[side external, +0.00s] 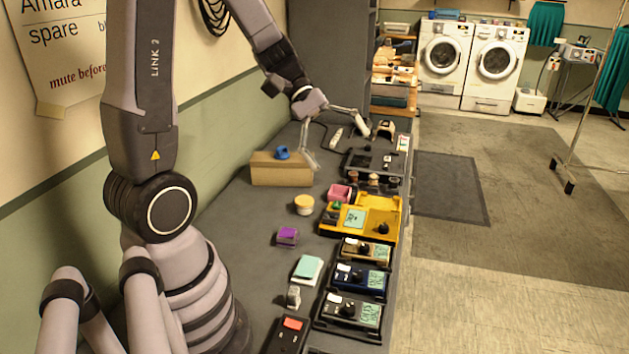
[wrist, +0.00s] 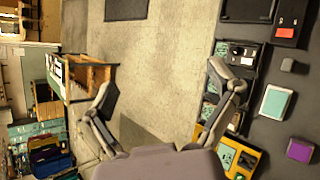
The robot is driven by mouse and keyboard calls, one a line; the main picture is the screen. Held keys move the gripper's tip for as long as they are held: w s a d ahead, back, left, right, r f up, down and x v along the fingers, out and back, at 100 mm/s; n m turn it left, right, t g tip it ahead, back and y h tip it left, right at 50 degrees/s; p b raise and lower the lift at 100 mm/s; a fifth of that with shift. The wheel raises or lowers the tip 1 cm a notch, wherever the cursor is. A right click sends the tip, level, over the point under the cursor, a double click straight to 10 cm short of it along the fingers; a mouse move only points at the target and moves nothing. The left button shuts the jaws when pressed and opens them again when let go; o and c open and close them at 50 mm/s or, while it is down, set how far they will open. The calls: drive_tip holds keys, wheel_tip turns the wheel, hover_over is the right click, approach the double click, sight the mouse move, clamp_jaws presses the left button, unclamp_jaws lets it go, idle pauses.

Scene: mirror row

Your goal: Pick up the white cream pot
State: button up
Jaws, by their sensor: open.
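A small round pot (side external: 304,204) stands on the grey bench in the side external view, pale with an orange-yellow tint. It is the closest match to the white cream pot. I cannot make it out in the wrist view. My gripper (side external: 339,142) is open, with its fingers spread wide and nothing visible between them. It is raised over the far part of the bench, beyond the pot and apart from it. In the wrist view my gripper (wrist: 166,88) points out over the floor, with the bench to the right.
A cardboard box (side external: 281,170) with a blue item on top stands behind the pot. A purple block (side external: 287,237) and a pink container (side external: 340,193) are near it. A yellow tray (side external: 381,229) and several dark devices line the bench's right edge.

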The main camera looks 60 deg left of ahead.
drive_tip(key=w+a+f+n+t+h, duration=0.2)
drive_tip(key=w+a+f+n+t, duration=0.2)
drive_tip(key=w+a+n, duration=0.25)
drive_tip(key=n+t+y, duration=0.8)
drive_tip(key=n, duration=0.6)
hover_over(298, 203)
drive_tip(key=w+d, duration=0.2)
drive_tip(key=d, duration=0.6)
wheel_tip(298, 203, down, 16)
drive_tip(key=s+a+f+n+y, duration=0.2)
drive_tip(key=f, duration=0.1)
drive_tip(key=s+a+f+n+g+y, duration=0.1)
drive_tip(key=s+a+f+n+y, duration=0.1)
drive_tip(key=f, duration=0.1)
drive_tip(key=s+a+f+n+y, duration=0.2)
drive_tip(key=a+f, duration=0.1)
drive_tip(key=f, duration=0.1)
drive_tip(key=shift+s+a, duration=0.1)
drive_tip(key=shift+a+f+g, duration=0.1)
drive_tip(key=shift+f+g, duration=0.2)
drive_tip(key=shift+f, duration=0.05)
drive_tip(key=x, duration=0.7)
drive_tip(key=shift+r, duration=0.15)
drive_tip(key=c, duration=1.3)
